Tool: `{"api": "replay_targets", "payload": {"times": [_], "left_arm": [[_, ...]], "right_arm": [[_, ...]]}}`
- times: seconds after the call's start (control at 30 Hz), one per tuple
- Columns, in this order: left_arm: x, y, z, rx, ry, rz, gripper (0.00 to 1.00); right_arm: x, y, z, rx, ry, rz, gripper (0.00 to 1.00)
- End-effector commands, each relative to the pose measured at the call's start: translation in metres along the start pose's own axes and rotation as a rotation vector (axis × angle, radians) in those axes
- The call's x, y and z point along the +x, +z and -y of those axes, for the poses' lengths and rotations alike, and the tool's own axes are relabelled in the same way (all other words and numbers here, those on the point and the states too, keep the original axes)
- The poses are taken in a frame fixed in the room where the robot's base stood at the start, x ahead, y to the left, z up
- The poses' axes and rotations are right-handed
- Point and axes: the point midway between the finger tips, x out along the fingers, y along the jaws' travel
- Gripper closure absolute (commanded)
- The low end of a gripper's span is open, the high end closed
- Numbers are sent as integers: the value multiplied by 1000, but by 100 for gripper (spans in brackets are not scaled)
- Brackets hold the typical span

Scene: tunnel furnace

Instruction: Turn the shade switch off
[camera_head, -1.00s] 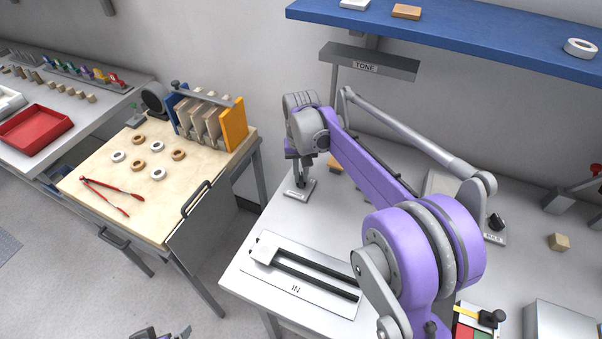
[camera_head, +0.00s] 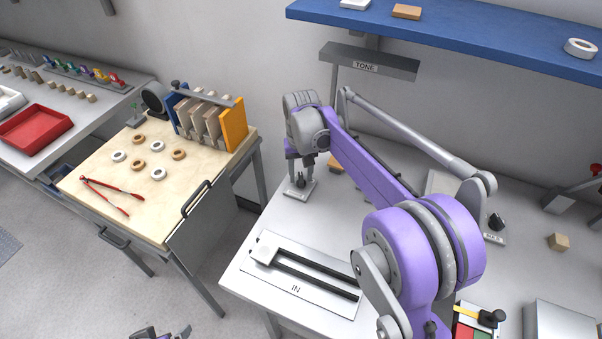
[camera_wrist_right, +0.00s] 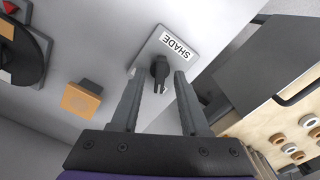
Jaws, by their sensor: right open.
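The shade switch is a dark knob on a grey plate labelled SHADE. In the wrist view the knob (camera_wrist_right: 160,69) stands up from its plate (camera_wrist_right: 191,36). In the head view the switch plate (camera_head: 300,193) lies at the back left of the white table. My right gripper (camera_wrist_right: 156,82) is open, its two fingers on either side of the knob with gaps visible. In the head view the right gripper (camera_head: 300,168) is just above the switch, partly hidden by its own wrist. A small part of my left gripper (camera_head: 165,333) shows at the bottom edge.
The IN plate with slots (camera_head: 310,273) lies at the table's front left. A wooden block (camera_wrist_right: 81,98) is near the switch. A blue shelf (camera_head: 450,37) and the TONE bar (camera_head: 368,65) hang above. A wooden-topped table (camera_head: 115,190) stands to the left.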

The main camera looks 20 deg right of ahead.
Motion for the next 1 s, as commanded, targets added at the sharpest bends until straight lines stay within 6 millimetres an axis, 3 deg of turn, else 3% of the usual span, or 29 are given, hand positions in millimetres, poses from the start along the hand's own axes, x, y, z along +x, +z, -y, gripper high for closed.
{"api": "replay_targets", "payload": {"times": [0.23, 0.5, 0.7, 1.0], "left_arm": [[-1, -1, 0, 0, 0, -1, 4], [-5, -4, 0, 0, 0, -3, 4], [-7, -6, 0, 0, 0, -4, 4], [-8, -6, 0, 0, 0, -4, 4]], "right_arm": [[-14, 0, 0, 0, 0, 0, 55], [-68, 0, 0, 0, 0, 0, 55], [-98, 0, 0, 0, 0, 0, 55], [-108, 0, 0, 0, 0, 0, 55]]}}
